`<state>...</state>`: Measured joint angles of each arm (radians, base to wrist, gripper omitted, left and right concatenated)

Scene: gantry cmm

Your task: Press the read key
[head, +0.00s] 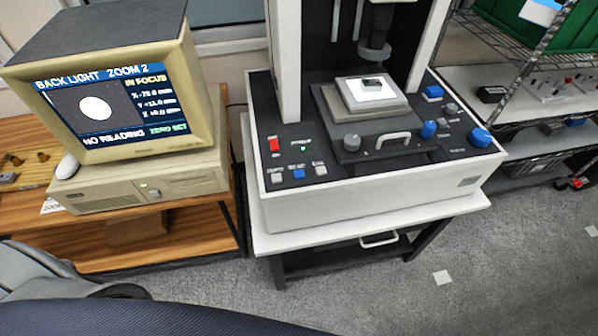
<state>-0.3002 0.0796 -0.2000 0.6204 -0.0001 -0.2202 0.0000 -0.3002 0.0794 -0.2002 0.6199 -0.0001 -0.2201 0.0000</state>
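The measuring machine (350,196) stands on a white stand right of centre. Its front-left panel carries a row of three keys: a grey left key (277,177), a blue middle key (298,174) and a grey right key (320,169). Their labels are too small to read surely, so I cannot tell which is the read key. The monitor screen (115,105) shows "BACK LIGHT ZOOM 2", "IN FOCUS", "NO READING" and "ZERO SET", with a white round shape on black. Neither gripper is in view.
A red switch (274,145) stands behind the keys. Blue knobs (481,137) and buttons sit at the panel's right, and a grey handle (393,140) at the stage front. A wooden desk (215,215) holds the computer. A wire shelf (520,90) stands right.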

